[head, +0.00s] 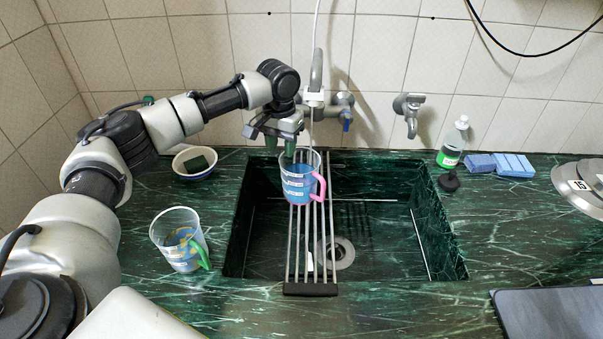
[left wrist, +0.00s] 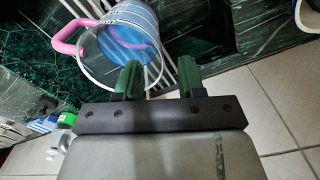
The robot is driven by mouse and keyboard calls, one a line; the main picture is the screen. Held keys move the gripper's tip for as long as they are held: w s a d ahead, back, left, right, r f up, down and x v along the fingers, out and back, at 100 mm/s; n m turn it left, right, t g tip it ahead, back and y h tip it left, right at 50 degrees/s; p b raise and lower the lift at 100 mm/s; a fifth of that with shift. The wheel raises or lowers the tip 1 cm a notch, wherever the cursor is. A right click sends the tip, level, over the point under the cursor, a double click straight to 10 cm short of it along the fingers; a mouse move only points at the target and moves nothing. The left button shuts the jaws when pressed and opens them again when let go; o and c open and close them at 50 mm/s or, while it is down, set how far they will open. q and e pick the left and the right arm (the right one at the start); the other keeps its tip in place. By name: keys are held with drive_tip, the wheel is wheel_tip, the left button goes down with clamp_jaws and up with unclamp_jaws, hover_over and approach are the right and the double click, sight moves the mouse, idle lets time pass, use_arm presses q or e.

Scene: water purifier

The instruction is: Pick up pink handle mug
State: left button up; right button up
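The pink handle mug (head: 297,190) is clear with a blue band and white print. It stands upright on the rack over the sink, its pink handle (head: 320,187) toward the right. In the left wrist view the mug (left wrist: 128,38) is at the top, with its handle (left wrist: 75,36) to the left. My left gripper (head: 270,143) is open, above and just behind the mug's rim. In the left wrist view its green fingers (left wrist: 159,84) are apart with nothing held, and one overlaps the rim. I cannot tell whether they touch. My right gripper is out of view.
A green-handled mug (head: 178,241) stands on the counter left of the sink (head: 385,240). A bowl with a sponge (head: 195,163) is behind it. A faucet (head: 316,80) rises behind the rack (head: 311,289). A soap bottle (head: 453,143) and blue sponges (head: 514,165) are at the right.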

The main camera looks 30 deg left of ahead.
sight(284, 165)
use_arm(q)
drive_tip(key=shift+s+d+f, duration=0.15)
drive_tip(key=shift+f, duration=0.7)
wheel_tip(284, 165, down, 5)
drive_tip(key=shift+d+r+p, duration=0.1)
drive_tip(key=shift+r+p, duration=0.05)
drive_tip(key=shift+p, duration=0.25)
clamp_jaws()
